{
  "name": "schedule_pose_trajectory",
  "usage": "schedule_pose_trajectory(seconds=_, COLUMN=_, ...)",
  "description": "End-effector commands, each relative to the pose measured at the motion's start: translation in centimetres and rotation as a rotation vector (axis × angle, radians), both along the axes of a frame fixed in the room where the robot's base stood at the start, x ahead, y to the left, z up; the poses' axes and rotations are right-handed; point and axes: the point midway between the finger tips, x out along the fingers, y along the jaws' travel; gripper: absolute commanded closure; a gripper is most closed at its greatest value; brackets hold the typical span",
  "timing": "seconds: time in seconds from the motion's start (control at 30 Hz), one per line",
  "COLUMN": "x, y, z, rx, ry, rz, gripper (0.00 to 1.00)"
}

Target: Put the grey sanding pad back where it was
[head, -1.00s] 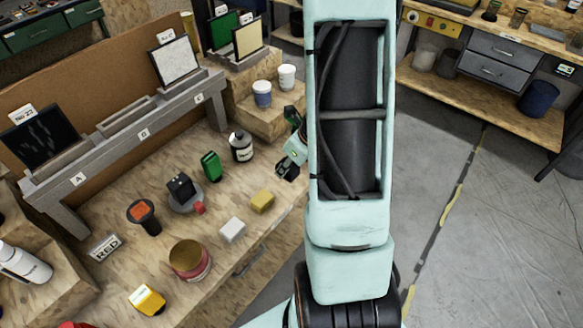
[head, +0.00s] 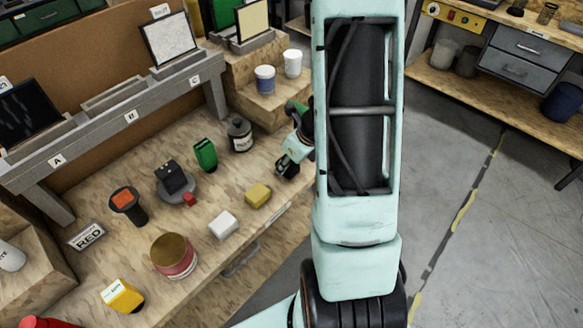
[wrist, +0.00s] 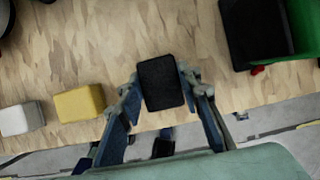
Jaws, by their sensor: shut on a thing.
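My gripper (wrist: 161,92) is shut on a dark grey, rounded rectangular pad (wrist: 161,82), which looks like the grey sanding pad. The pad sits between the fingertips over the wooden bench, close to its front edge. In the head view my gripper (head: 287,169) is small and dark, just right of and beyond the yellow block (head: 258,195). The pad cannot be made out clearly there. Whether it touches the bench top cannot be told.
A lettered rack (head: 130,117) stands behind.

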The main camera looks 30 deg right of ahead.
Motion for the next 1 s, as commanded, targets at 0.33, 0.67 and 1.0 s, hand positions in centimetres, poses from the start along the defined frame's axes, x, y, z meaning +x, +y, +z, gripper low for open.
schedule_pose_trajectory(seconds=0.33, x=0.11, y=0.41, z=-0.82, rx=-0.001, ry=-0.001, rz=-0.003, gripper=0.88)
schedule_pose_trajectory(seconds=0.67, x=0.09, y=0.40, z=-1.08, rx=-0.001, ry=0.000, rz=-0.003, gripper=0.51)
schedule_pose_trajectory(seconds=1.0, x=0.09, y=0.40, z=-0.75, rx=-0.001, ry=0.000, rz=-0.003, gripper=0.51)
